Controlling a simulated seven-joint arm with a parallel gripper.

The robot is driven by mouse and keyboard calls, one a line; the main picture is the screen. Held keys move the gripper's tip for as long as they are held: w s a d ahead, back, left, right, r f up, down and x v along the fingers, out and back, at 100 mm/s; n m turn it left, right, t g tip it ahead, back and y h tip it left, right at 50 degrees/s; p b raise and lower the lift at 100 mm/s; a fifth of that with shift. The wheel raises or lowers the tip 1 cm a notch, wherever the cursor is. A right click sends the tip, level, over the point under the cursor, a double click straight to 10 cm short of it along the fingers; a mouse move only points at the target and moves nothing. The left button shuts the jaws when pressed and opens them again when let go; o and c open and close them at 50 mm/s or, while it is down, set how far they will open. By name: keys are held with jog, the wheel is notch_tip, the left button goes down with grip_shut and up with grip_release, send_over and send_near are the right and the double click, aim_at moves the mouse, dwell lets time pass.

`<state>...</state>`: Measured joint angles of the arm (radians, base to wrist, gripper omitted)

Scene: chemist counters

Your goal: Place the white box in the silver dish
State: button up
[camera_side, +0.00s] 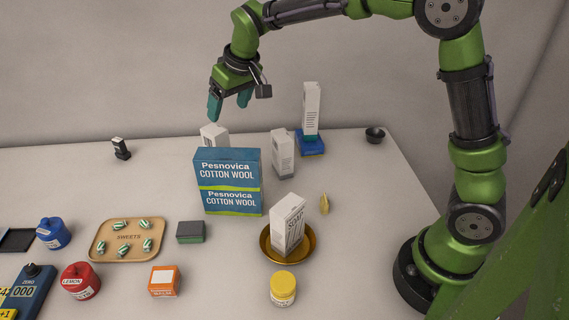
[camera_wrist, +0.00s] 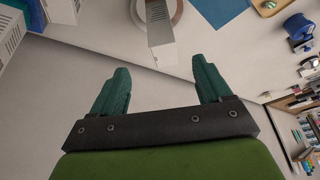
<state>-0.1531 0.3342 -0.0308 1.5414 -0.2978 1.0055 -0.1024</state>
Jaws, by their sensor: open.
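A white box (camera_side: 214,136) stands behind the blue cotton wool carton, which hides its lower part in the side view. In the wrist view, a white box (camera_wrist: 161,33) rises from a round, pale metallic dish (camera_wrist: 178,10). It appears to stand upright in the dish, though its base is not clearly seen. The dish is hidden in the side view. My gripper (camera_side: 229,109) is open and empty, above the white box and apart from it. In the wrist view both fingers (camera_wrist: 160,82) are spread with nothing between them.
The cotton wool carton (camera_side: 229,193) stands in front. Other white boxes stand nearby: one (camera_side: 283,155) alone, one (camera_side: 311,112) on a blue base (camera_side: 311,146), and a soap box (camera_side: 289,224) in a gold dish (camera_side: 308,250). A sweets tray (camera_side: 103,251) and several jars occupy the front left.

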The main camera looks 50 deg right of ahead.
jog(key=s+d+r+m+t+y, duration=0.1)
jog(key=s+r, duration=0.2)
jog(key=s, duration=0.5)
jog(key=s+d+r+m, duration=0.1)
jog(key=s+r, duration=0.2)
jog(key=s, duration=0.5)
jog(key=s+f+m+t, duration=0.1)
jog(key=s+f, duration=0.2)
jog(key=s, duration=0.8)
jog(key=shift+d+f+m+t+y, duration=0.3)
jog(key=shift+m+y, duration=0.1)
